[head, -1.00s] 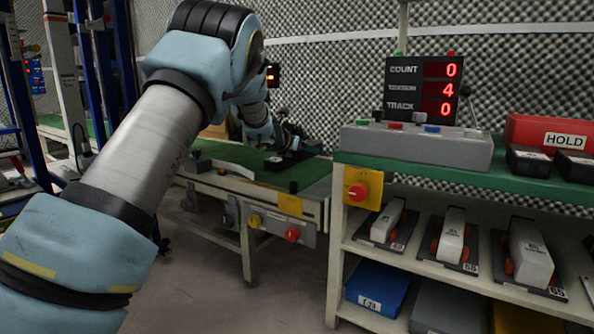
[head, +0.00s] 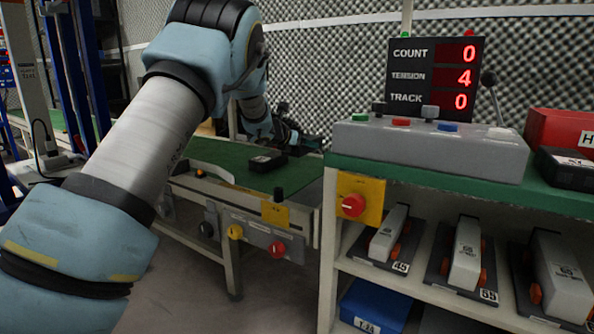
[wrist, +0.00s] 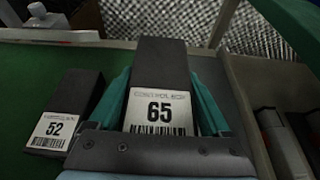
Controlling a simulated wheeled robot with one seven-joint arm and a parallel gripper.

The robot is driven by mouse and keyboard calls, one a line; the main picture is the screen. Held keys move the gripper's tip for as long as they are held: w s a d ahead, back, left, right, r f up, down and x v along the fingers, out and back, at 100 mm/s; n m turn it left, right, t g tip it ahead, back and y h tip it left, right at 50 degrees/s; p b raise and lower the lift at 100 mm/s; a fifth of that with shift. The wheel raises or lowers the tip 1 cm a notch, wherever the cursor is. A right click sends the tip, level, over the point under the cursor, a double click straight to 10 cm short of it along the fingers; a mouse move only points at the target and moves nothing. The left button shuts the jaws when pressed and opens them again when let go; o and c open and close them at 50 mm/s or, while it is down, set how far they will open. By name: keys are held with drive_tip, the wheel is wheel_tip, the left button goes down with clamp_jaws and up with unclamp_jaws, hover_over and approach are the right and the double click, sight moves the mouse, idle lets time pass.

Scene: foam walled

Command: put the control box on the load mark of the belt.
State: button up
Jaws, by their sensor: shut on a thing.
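My gripper (wrist: 163,100) is shut on a dark control box (wrist: 160,60) labelled 65, its teal fingers on both sides of it in the wrist view. In the head view my gripper (head: 292,138) is over the far right part of the green belt (head: 215,152), and the held box cannot be made out there. A second dark box (wrist: 70,105), labelled 52, stands to the left of the held one; a black box (head: 267,160) lies on the belt in the head view. I cannot make out the load mark.
A green-topped bench (head: 350,172) stands right of the belt, with a grey button console (head: 430,145), a display (head: 435,77) and a red bin (head: 555,130). Shelves below hold several numbered blocks.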

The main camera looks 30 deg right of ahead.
sight(302, 174)
wheel_tip(302, 174, down, 8)
drive_tip(key=b, duration=0.3)
drive_tip(key=o, duration=1.6)
drive_tip(key=shift+c, duration=0.2)
drive_tip(key=p+v, duration=0.2)
drive_tip(key=v, duration=1)
